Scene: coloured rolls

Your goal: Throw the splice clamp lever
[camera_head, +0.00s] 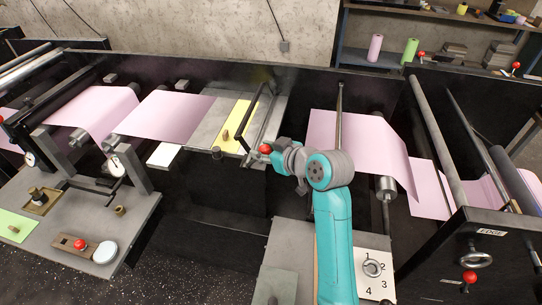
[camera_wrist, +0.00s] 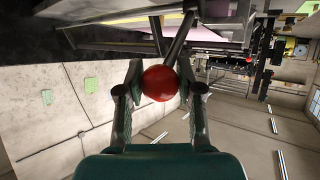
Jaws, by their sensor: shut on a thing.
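The splice clamp lever shows in the head view as a dark bar frame (camera_head: 252,118) over the grey splice plate, with a red ball knob (camera_head: 265,148) at its near end. My gripper (camera_head: 272,151) is at this knob, coming from the right. In the wrist view the red ball (camera_wrist: 160,84) sits between the two fingers of my gripper (camera_wrist: 161,90), which are shut on it. The lever's dark rod (camera_wrist: 181,38) runs from the ball up and to the right. A yellow sheet (camera_head: 232,131) lies on the plate beside the bar.
Pink web (camera_head: 165,116) spans left of the plate, and more pink web (camera_head: 350,138) lies to the right over rollers. A numbered dial card (camera_head: 372,275) is near my arm. Other red knobs stand at the left bench (camera_head: 80,244) and right machine side (camera_head: 469,277).

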